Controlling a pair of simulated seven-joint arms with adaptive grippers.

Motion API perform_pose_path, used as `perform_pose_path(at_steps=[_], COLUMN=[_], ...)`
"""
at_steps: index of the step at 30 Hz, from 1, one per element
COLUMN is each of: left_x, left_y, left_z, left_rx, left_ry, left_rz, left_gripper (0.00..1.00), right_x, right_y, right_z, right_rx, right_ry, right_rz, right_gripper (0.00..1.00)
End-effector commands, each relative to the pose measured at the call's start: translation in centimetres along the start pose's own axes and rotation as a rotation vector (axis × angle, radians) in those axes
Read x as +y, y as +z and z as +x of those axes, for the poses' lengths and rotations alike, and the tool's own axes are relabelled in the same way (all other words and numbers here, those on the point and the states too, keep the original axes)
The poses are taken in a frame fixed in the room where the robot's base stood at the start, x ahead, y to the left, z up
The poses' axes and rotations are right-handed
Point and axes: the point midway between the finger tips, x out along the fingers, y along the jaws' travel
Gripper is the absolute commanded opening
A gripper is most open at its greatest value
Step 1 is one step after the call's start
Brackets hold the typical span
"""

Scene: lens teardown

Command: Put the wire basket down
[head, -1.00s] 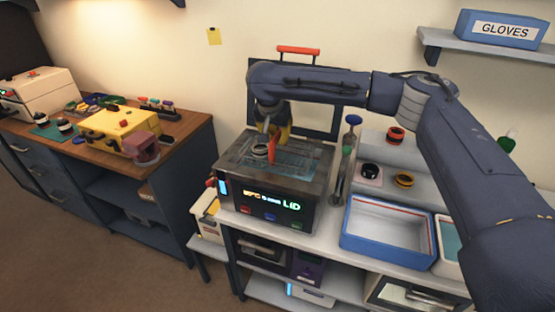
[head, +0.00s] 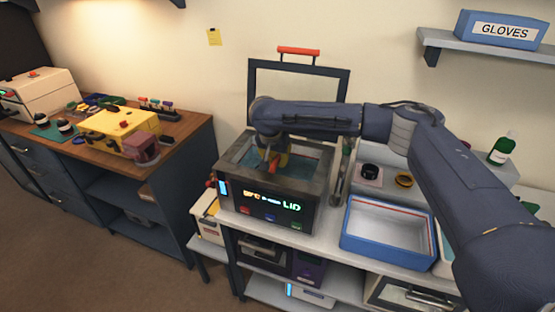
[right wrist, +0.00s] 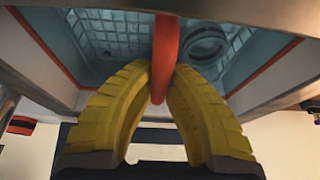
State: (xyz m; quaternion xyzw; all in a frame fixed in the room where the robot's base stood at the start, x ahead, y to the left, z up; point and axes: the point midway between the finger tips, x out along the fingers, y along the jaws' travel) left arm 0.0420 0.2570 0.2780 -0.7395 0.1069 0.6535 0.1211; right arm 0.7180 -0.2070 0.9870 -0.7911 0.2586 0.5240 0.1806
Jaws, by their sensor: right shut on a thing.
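My right gripper (head: 272,160) is over the open tank of the bench cleaner (head: 265,203). It is shut on the red handle (right wrist: 163,55) of the wire basket (right wrist: 110,30), with one yellow finger on each side in the right wrist view. The basket is down inside the tank, below the rim, and a dark ring (right wrist: 205,43) lies in it. Whether the basket touches the tank floor cannot be seen. In the head view my gripper and wrist cover most of the basket. My left gripper is not in view.
The cleaner's lid (head: 345,88) stands open behind the tank. A wooden bench (head: 190,123) stands at left.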

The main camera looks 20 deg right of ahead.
Motion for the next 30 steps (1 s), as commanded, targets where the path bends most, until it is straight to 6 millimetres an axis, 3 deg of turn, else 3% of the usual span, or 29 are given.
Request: perform_pose_path(at_steps=[6, 7, 12, 23, 30], left_x=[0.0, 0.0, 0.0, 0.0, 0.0], left_y=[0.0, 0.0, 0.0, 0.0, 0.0], left_z=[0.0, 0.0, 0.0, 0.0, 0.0], left_rx=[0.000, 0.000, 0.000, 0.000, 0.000], left_ry=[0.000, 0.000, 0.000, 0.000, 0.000], left_rz=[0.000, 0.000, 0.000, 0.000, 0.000], left_gripper=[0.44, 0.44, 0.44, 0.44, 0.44], right_x=[0.0, 0.0, 0.0, 0.0, -0.1], right_y=[-0.1, 0.0, 0.0, -0.1, -0.2], right_z=[-0.1, 0.0, 0.0, -0.5, -4.0], right_rx=[0.001, 0.000, 0.000, 0.001, 0.003], right_ry=[-0.001, 0.000, 0.000, -0.001, -0.003], right_rz=[0.000, 0.000, 0.000, 0.000, -0.001], right_gripper=[0.00, 0.15, 0.35, 0.36, 0.36])
